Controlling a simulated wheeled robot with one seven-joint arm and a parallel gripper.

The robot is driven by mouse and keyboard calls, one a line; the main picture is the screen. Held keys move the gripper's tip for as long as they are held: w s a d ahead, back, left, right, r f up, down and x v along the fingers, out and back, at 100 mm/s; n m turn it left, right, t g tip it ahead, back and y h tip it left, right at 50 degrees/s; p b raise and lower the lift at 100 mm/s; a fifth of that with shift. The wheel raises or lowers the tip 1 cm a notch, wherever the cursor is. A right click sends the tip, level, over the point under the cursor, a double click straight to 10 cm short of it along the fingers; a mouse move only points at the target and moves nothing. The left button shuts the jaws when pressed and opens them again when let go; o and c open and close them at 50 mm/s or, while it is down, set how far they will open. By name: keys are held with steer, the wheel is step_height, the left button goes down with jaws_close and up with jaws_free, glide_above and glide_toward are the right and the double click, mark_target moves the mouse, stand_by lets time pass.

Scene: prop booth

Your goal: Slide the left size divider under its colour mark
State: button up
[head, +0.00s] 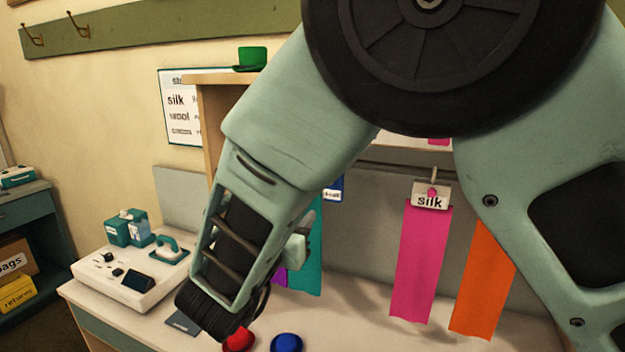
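My arm fills the middle and right of the head view and hides much of the booth's rail. A pale green part near my wrist (298,243) shows beside the hanging cloths; the fingertips are not visible. A blue-edged card (333,189) is partly hidden by my arm, above a teal strip (309,255). I cannot make out which piece is the left size divider.
An orange strip (483,280) hangs at the right. A red (239,340) and a blue round object (286,343) are on the counter below my wrist. A white tray (125,285) with small items stands left. A green hat (251,58) sits on top.

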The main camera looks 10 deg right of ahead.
steer(key=p+x, duration=0.7)
steer(key=x, duration=1)
steer(key=shift+d+f, duration=0.1)
jaws_close()
steer(key=shift+d, duration=0.1)
